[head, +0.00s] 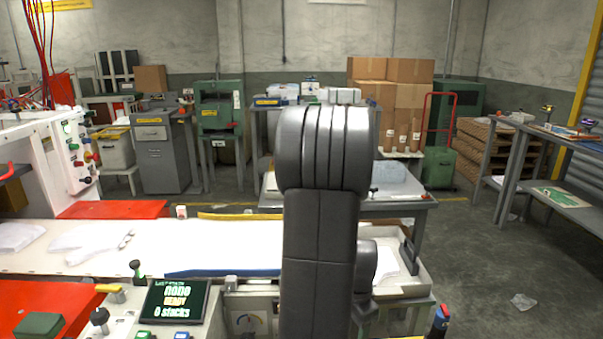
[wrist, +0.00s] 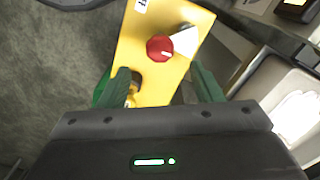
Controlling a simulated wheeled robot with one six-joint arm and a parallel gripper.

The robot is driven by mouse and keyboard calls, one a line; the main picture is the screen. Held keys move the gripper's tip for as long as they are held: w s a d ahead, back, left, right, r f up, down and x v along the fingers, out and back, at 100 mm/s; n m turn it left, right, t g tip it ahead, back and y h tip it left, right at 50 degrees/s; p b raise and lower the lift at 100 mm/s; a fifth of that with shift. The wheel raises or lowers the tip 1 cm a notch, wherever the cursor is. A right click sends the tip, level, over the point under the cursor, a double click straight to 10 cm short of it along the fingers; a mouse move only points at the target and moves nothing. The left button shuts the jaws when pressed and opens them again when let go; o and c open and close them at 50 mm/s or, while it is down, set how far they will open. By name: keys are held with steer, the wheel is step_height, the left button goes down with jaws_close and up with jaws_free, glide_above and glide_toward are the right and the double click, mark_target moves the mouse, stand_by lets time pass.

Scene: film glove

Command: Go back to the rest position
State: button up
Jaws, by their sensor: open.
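My gripper (wrist: 163,80) shows in the wrist view with its two green fingers apart. Nothing is clearly held between them. A yellow control box (wrist: 165,75) with a red knob (wrist: 160,48) lies beyond and between the fingers; I cannot tell how far it is from them. A small brass-coloured part shows by the left finger. In the head view my dark arm stands upright in the middle and hides part of the bench behind it. My gripper is not visible in the head view.
A white belt (head: 140,248) with white sheet-like pieces runs across the head view. A pale tray (wrist: 264,85) holding something white is at the right of the wrist view. Open floor (head: 500,270) lies to the right.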

step_height(320, 180, down, 8)
steer(key=shift+f+b, duration=0.1)
steer(key=shift+b, duration=0.5)
steer(key=shift+r+n, duration=0.2)
steer(key=shift+n, duration=0.2)
steer(key=shift+r+n+p, duration=0.1)
steer(key=shift+n+p, duration=0.3)
steer(key=shift+n, duration=0.3)
steer(key=n+p, duration=0.1)
steer(key=n, duration=0.5)
steer(key=shift+d+n+p, duration=0.1)
steer(key=shift+n+p, duration=0.3)
steer(key=n+p, duration=0.1)
steer(key=n, duration=0.3)
steer(key=shift+s+n+p, duration=0.1)
steer(key=shift+n+p, duration=0.2)
steer(key=shift+p, duration=0.05)
steer(key=shift+d+n+p, duration=0.1)
steer(key=shift+n+p, duration=0.85)
steer(key=shift+n, duration=1.25)
